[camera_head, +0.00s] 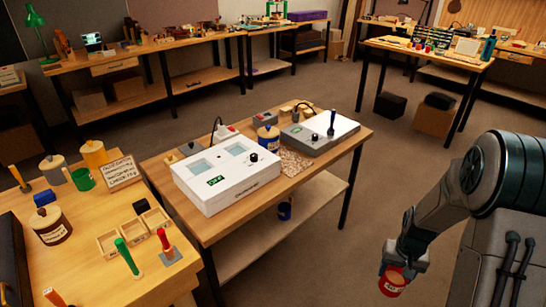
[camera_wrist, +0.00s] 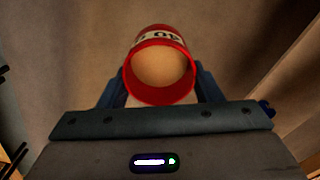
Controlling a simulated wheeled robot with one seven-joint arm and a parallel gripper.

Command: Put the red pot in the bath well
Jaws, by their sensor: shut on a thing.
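My gripper (camera_head: 402,259) is at the lower right in the head view, out over the floor and apart from the benches. It is shut on the red pot (camera_head: 393,281), which carries a pale label. In the wrist view the red pot (camera_wrist: 160,93) sits between the blue-grey fingers, with its round tan face towards the camera.
A blue jar (camera_head: 268,138) stands behind the white box. A grey device (camera_head: 320,132) with an upright dark handle is to its right. The left bench (camera_head: 100,240) holds jars, a green pot, small wooden trays and upright tools. Open floor lies between the middle bench and my arm.

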